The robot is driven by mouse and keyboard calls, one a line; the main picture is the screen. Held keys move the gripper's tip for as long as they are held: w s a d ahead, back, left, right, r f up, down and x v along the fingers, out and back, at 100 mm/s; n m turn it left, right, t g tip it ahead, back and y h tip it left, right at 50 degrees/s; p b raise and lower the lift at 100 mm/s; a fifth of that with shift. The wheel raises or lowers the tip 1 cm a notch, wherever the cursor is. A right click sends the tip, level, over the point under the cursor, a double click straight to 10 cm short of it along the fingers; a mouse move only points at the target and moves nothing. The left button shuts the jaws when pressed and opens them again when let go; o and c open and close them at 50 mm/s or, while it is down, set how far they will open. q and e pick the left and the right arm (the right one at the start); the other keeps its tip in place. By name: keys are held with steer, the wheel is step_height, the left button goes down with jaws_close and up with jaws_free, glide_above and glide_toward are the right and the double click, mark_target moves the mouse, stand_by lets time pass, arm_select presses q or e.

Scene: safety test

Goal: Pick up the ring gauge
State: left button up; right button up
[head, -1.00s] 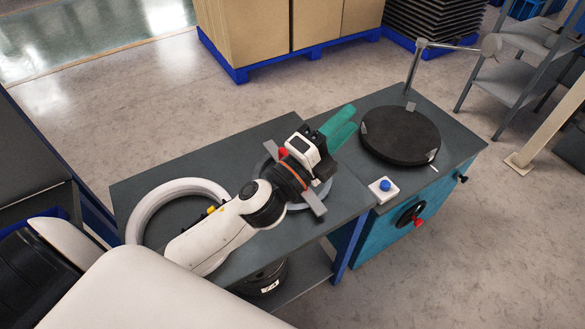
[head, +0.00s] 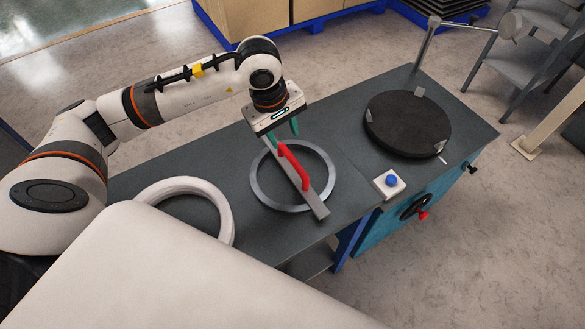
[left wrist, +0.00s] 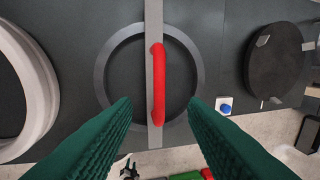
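The ring gauge is a grey metal ring (head: 328,160) with a flat bar across it and a red handle (head: 293,165) on the bar. It lies flat on the dark table. My left gripper (head: 283,138) points down above the far end of the handle, with its green fingers apart and nothing held. In the left wrist view the red handle (left wrist: 159,85) runs lengthwise between the two spread fingertips (left wrist: 160,104), and the ring (left wrist: 101,75) shows around it. I cannot tell the exact height of the fingertips above the handle. My right gripper is not in view.
A white ring (head: 225,212) lies on the table to the left. At the right stand a black round plate (head: 407,125) and a white box with a blue button (head: 390,184). A metal post (head: 423,45) rises behind the plate.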

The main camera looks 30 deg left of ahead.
mark_target(291, 158)
arm_select(q)
steer(key=f, duration=0.4)
steer(key=w+f, duration=0.1)
steer(key=shift+d+f+p, duration=0.35)
steer(key=shift+f, duration=0.05)
steer(key=f, duration=0.2)
steer(key=f+p, duration=0.1)
steer(key=f, duration=0.1)
steer(key=shift+w+d+f, duration=0.1)
steer(key=shift+w+d, duration=0.15)
steer(key=shift+d, duration=0.05)
steer(key=shift+w+f, duration=0.1)
steer(key=shift+f, duration=0.45)
steer(key=shift+f+b, duration=0.25)
steer(key=shift+b, duration=0.1)
jaws_close()
stand_by(0.9)
